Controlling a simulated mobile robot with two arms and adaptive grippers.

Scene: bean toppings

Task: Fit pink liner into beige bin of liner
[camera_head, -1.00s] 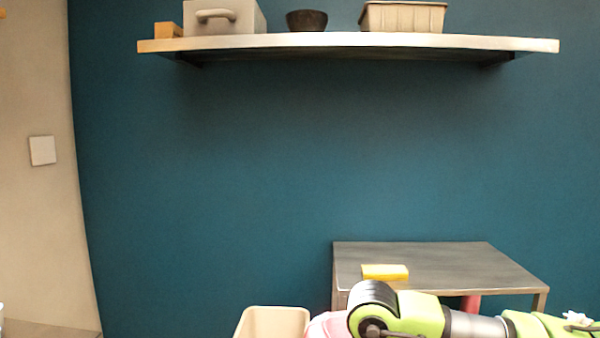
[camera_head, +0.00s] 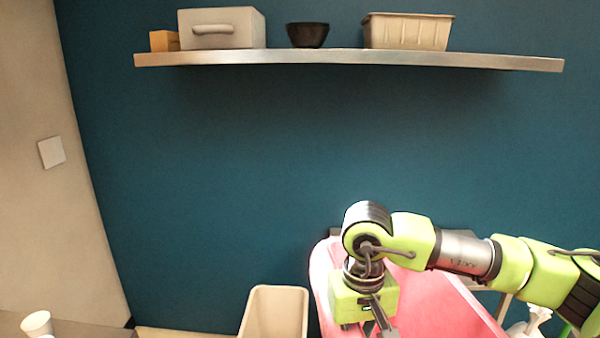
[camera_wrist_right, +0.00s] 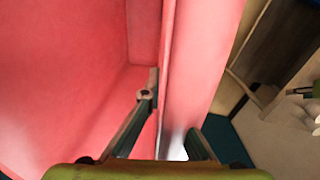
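The pink liner (camera_head: 430,300) is a large open tub at the lower right of the head view, in front of the small table. The beige bin (camera_head: 275,312) stands to its left, apart from it; its lower part is cut off by the frame. My right gripper (camera_head: 382,322) is at the liner's left part, pointing down. In the right wrist view the liner's wall (camera_wrist_right: 190,75) runs between the two fingers of my right gripper (camera_wrist_right: 172,118), which are shut on it. The liner's inside fills the left of that view. My left gripper is not in view.
A wall shelf (camera_head: 350,58) holds a grey drawer box (camera_head: 222,30), a dark bowl (camera_head: 307,35) and a ribbed beige container (camera_head: 408,32). A white cup (camera_head: 37,323) stands at the lower left. The wall space above the bin is clear.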

